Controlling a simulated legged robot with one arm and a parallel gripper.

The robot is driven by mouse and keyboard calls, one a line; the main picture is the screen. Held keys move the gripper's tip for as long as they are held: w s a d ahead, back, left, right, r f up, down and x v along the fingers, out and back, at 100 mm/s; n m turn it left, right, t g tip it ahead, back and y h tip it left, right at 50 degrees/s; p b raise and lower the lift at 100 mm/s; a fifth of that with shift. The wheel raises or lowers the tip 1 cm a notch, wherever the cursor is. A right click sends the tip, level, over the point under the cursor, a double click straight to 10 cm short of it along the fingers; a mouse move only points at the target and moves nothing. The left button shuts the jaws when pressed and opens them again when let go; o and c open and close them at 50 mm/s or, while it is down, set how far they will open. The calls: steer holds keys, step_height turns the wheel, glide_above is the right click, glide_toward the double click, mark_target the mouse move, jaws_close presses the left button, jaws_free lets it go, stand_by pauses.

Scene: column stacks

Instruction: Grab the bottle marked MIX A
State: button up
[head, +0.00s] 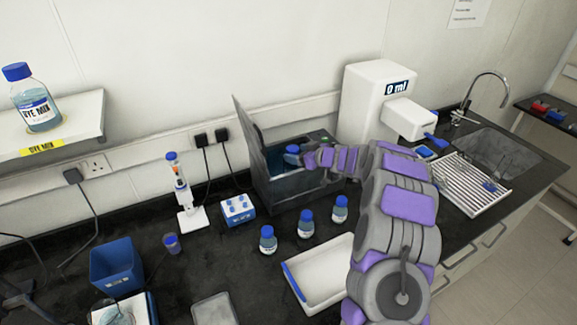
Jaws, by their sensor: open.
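Three small clear bottles with blue caps stand upright on the black bench: a left bottle (268,241), a middle bottle (305,226) and a right bottle (340,210). Their labels are too small to read, so I cannot tell which is MIX A. My gripper (300,154) is open, above and behind these bottles in the picture, at the dark open-lidded box (297,192). A small blue item (292,149) shows at my fingertips; I cannot tell whether they touch it. My arm covers part of the box's right side.
A larger bottle marked DYE MIX (36,112) stands on the wall shelf (85,118). A white tray (318,285) lies in front of the bottles. A pipette stand (192,218), blue rack (238,209), blue bin (117,266) and white dispenser (365,105) are around.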

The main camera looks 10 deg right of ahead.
mark_target(297, 153)
steer(key=x, duration=0.4)
steer(key=shift+w+d+f+p, duration=0.2)
steer(key=shift+w+f+p, duration=0.1)
steer(key=shift+w+p, duration=0.15)
steer(key=shift+w+a+f, duration=0.1)
steer(key=shift+a+f, duration=0.05)
steer(key=shift+a, duration=0.3)
steer(key=shift+d, duration=1)
steer(key=shift+c, duration=2.1)
steer(key=shift+a, duration=0.65)
steer(key=c, duration=0.5)
steer(key=shift+a, duration=0.15)
steer(key=shift+c, duration=1.3)
steer(key=shift+d, duration=0.35)
jaws_close()
steer(key=shift+d, duration=0.3)
